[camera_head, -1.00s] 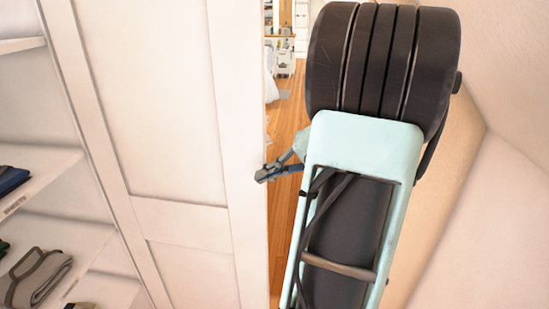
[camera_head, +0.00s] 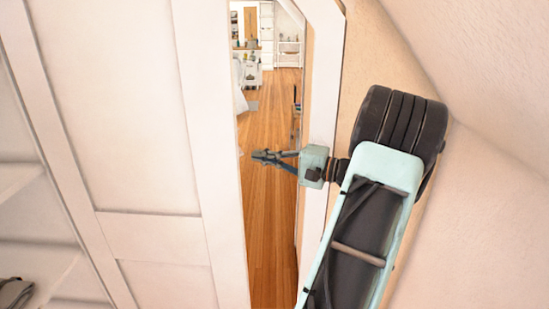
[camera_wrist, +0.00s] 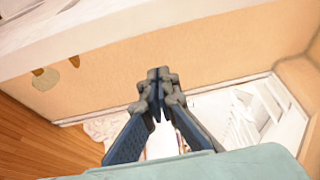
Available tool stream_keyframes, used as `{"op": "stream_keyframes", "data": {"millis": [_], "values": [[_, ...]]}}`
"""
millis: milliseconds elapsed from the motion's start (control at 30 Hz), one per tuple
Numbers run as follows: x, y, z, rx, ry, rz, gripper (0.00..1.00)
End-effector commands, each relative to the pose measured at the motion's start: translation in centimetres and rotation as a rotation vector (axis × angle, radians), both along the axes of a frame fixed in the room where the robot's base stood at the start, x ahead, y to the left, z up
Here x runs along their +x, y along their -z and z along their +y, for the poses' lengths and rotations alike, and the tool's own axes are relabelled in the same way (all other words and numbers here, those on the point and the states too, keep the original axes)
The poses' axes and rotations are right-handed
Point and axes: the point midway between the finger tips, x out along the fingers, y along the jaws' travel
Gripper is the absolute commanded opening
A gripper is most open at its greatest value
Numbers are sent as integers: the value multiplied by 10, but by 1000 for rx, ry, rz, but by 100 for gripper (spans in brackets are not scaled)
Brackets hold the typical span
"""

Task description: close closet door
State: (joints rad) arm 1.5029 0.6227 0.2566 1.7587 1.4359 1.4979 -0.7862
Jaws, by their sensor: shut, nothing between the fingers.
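The white panelled closet door (camera_head: 140,110) stands tall on the left of the head view. Its right edge borders an open gap onto a wooden floor. My gripper (camera_head: 262,156) is in that gap, just right of the door's edge in the picture, pointing left. Its fingers are shut with nothing between them. I cannot tell the depth between fingertips and door; they look apart. In the wrist view the closed fingers of my gripper (camera_wrist: 158,76) point up the picture, in front of a tan surface. Any handle is not visible.
A white door frame (camera_head: 322,110) stands right of the gap, close to my arm. A sloped wall closes in on the right. White shelves (camera_head: 20,180) are at the left, with a folded cloth (camera_head: 14,292).

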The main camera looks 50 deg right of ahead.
Motion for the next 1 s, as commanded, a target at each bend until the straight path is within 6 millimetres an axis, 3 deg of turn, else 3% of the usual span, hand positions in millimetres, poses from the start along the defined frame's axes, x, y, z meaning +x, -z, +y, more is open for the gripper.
{"op": "stream_keyframes", "data": {"millis": [167,300,500,1000], "values": [[37,-2,14,2,-4,2,0],[21,-2,28,1,2,3,0],[11,0,41,-1,0,2,0],[9,1,44,-2,0,2,0]]}}
